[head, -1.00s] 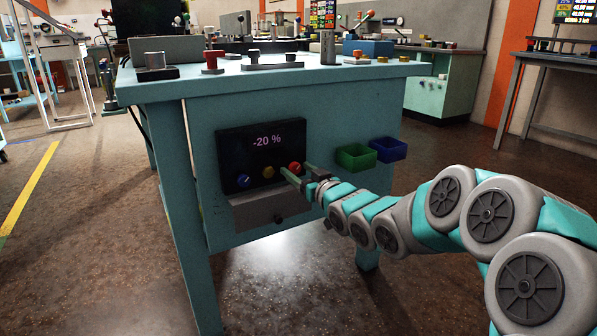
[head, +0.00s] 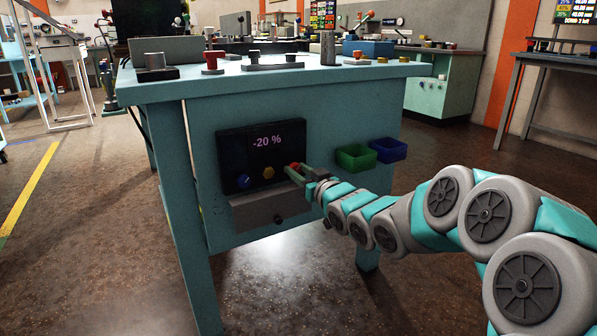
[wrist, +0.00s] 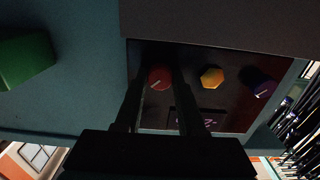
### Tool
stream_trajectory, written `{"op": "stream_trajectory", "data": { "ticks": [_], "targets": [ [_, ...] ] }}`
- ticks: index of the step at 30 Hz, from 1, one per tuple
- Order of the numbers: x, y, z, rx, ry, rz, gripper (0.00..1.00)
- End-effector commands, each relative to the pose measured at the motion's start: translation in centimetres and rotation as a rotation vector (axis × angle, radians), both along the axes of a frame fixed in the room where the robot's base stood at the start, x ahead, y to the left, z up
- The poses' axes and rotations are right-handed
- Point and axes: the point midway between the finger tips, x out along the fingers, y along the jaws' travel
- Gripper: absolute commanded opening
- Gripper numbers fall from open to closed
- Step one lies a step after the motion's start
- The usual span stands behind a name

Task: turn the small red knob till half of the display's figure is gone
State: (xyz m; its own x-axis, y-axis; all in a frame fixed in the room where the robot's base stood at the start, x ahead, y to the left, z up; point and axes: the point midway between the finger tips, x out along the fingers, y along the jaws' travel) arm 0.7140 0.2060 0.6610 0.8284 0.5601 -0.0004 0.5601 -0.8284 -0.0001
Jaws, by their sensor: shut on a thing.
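The small red knob (head: 295,166) is at the right end of a row of three knobs on a black panel (head: 233,150) on the bench's front. Above the knobs the display (head: 267,141) reads "-20 %". My gripper (head: 297,173) reaches the panel from the right, its fingers shut on the red knob. In the wrist view the red knob (wrist: 159,78) sits between the two dark fingers, and a pale line on its face runs at a slant. The display is upside down there and partly hidden behind the fingers.
A yellow knob (head: 268,172) and a blue knob (head: 243,181) sit left of the red one. A grey box (head: 260,212) juts out below the panel. Green (head: 355,157) and blue (head: 388,150) bins hang to the right. The bench top (head: 190,84) carries several fixtures.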

Motion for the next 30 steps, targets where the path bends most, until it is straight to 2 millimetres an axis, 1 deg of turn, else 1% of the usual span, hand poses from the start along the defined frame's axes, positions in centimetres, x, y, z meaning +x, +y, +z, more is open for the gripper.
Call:
{"op": "stream_trajectory", "data": {
  "ticks": [8,14,20,30],
  "targets": [
    [-0.02,0.01,0.07,0.008,0.006,0.000,0.00],
    [-0.03,0.03,0.35,0.062,0.043,0.001,0.00],
    [-0.02,0.01,0.59,0.175,0.120,0.000,0.00],
    [0.07,-0.06,0.35,0.440,0.297,0.000,0.00]
  ]
}}
